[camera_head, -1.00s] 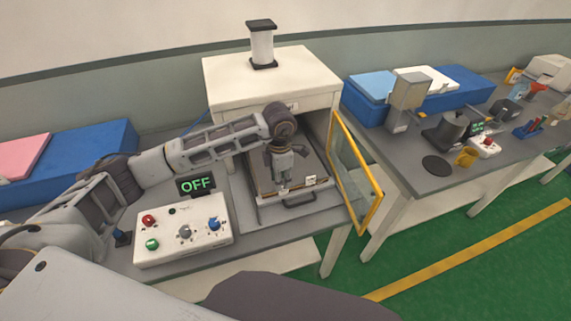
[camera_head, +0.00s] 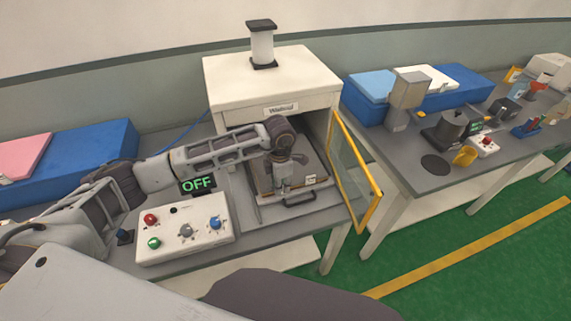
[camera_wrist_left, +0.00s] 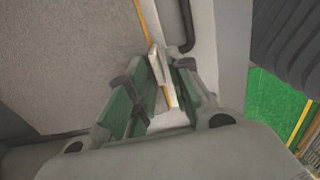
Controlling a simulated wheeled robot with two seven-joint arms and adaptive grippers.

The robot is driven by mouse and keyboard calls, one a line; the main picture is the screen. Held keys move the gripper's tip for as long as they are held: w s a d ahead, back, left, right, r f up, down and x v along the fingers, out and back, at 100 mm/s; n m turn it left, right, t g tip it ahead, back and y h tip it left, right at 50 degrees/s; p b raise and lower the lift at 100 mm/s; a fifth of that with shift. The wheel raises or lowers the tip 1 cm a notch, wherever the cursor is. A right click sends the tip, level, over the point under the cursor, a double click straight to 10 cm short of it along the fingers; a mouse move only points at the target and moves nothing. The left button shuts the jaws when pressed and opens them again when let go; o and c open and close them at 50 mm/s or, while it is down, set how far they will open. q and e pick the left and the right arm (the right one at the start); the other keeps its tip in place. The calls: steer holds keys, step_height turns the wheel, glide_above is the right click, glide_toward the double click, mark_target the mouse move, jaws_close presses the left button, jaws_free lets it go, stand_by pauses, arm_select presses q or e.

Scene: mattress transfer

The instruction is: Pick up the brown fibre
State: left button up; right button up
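The brown fibre (camera_head: 256,169) looks like a flat grey-brown sheet, lying on the pulled-out tray of the white press. Its rough surface also fills the upper left of the left wrist view (camera_wrist_left: 70,50). My left gripper (camera_head: 283,188) is low over the front part of the sheet, near the tray's front edge, pointing down. In the left wrist view its green-padded fingers (camera_wrist_left: 164,72) lean towards each other with a pale strip between the tips. I cannot tell whether they grip it. The arm hides part of the sheet. My right gripper is not in view.
The white press (camera_head: 272,82) stands behind, with its yellow-framed glass door (camera_head: 356,172) open to the right. A control box (camera_head: 185,230) with buttons and an OFF display (camera_head: 198,184) is to the left. Blue blocks (camera_head: 75,160) lie further left. A second table (camera_head: 400,160) stands right.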

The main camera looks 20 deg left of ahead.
arm_select(q)
jaws_close()
steer(key=shift+r, duration=0.1)
step_height(320, 180, up, 10)
steer(key=b, duration=0.2)
stand_by(0.7)
